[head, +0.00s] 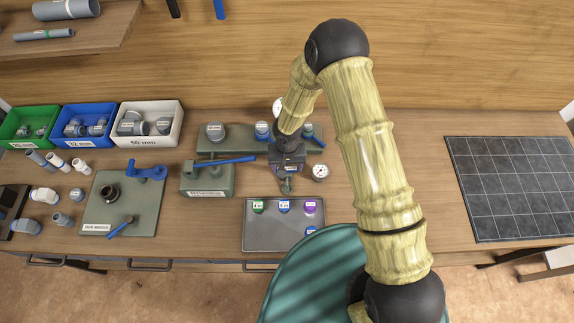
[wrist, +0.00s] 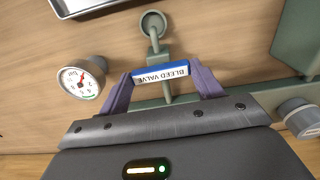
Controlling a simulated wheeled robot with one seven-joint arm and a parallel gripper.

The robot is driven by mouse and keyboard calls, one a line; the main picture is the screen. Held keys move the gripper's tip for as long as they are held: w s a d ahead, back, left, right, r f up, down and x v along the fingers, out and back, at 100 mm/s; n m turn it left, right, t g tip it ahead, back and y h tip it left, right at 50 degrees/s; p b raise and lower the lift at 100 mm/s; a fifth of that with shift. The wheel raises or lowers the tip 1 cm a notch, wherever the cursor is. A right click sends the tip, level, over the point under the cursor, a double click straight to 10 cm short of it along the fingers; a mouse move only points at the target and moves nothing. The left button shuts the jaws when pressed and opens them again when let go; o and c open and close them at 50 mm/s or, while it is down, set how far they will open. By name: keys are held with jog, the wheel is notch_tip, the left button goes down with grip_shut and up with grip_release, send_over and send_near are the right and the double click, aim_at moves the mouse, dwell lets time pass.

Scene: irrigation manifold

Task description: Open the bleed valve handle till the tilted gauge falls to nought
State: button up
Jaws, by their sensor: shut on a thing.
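The bleed valve handle (wrist: 160,73) is a blue and white bar with a "BLEED VALVE" label, upside down in the wrist view. My gripper (wrist: 163,80) is shut on it, one purple finger at each end. In the head view, my gripper (head: 287,172) is over the valve at the bench's middle and hides most of the handle. The tilted gauge (wrist: 82,83) is beside the valve, white-faced with a red needle; its exact reading is too small to tell. It also shows in the head view (head: 320,171), right of my gripper.
A grey tray (head: 284,240) with coloured caps lies in front of the valve. A green block with a long blue lever (head: 232,160) stands to the left. Another round gauge (head: 279,106) shows partly behind my arm. A dark grid panel (head: 512,188) lies at right; bench between is clear.

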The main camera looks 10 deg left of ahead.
jog(key=shift+n, duration=0.3)
jog(key=n+b, duration=0.2)
jog(key=n, duration=0.1)
jog(key=shift+f+n+b, duration=0.1)
jog(key=shift+n+b, duration=0.3)
jog(key=n+b, duration=0.1)
jog(key=n, duration=0.3)
jog(key=shift+b, duration=0.35)
jog(key=n+b, duration=0.1)
jog(key=n, duration=0.8)
jog(key=shift+n, duration=0.3)
jog(key=o, duration=1)
